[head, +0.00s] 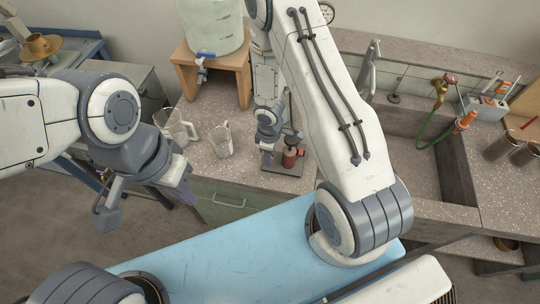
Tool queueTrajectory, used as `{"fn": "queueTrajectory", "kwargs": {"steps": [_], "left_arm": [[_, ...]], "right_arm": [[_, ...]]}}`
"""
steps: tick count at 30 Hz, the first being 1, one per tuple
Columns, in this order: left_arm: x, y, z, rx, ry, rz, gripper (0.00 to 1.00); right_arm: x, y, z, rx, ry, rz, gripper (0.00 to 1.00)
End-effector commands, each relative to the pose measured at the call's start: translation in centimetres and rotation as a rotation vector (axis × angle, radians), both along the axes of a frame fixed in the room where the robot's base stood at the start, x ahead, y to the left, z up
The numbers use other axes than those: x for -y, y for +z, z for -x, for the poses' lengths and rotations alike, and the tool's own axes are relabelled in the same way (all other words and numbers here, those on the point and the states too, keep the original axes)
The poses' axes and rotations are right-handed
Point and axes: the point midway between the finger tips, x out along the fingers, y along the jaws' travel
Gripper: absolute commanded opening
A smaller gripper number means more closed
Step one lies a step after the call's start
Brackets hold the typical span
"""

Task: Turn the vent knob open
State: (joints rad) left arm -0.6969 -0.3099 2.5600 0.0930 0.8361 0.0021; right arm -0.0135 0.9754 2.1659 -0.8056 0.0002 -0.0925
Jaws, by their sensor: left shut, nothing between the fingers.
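A small device with a dark red body (289,158) stands on a dark base plate (284,169) on the bench, with a red-orange part at its right side. I cannot tell for sure which part is the vent knob. My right gripper (267,158) points down just left of the red body; its fingers are small and partly hidden, so I cannot tell if they touch it or are open. My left gripper (184,192) is shut and empty, in front of the bench's front edge, away from the device.
A clear measuring jug (176,128) and a glass beaker (222,142) stand left of the device. A large container (212,28) with a blue tap sits on a wooden stand (240,73). A sink (405,150) with a green hose lies right.

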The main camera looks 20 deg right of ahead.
Motion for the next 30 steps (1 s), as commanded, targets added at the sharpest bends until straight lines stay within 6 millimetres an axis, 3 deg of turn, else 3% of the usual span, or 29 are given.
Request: {"fn": "queueTrajectory", "kwargs": {"steps": [5, 13, 21, 22, 24, 30], "left_arm": [[0.0, 0.03, 0.0, 0.0, 0.0, 0.0, 0.0], [0.0, 0.08, 0.01, 0.0, 0.0, 0.0, 0.0], [0.0, 0.08, 0.01, 0.0, 0.0, 0.0, 0.0], [-0.01, 0.08, 0.0, 0.0, 0.0, 0.0, 0.0], [-0.01, 0.08, 0.0, 0.0, 0.0, 0.0, 0.0], [0.0, 0.07, 0.01, 0.0, 0.0, 0.0, 0.0]], "right_arm": [[-0.01, 0.0, 0.01, 0.0, 0.031, 0.0, 0.0], [-0.02, 0.0, -0.01, 0.0, 0.26, 0.0, 0.0], [-0.02, 0.0, 0.01, -0.001, 0.272, -0.001, 0.0], [-0.02, 0.0, 0.01, -0.001, 0.271, -0.001, 0.33], [-0.02, 0.0, 0.01, -0.001, 0.271, -0.001, 0.6], [0.01, 0.0, -0.01, -0.001, 0.27, -0.001, 0.6]]}}
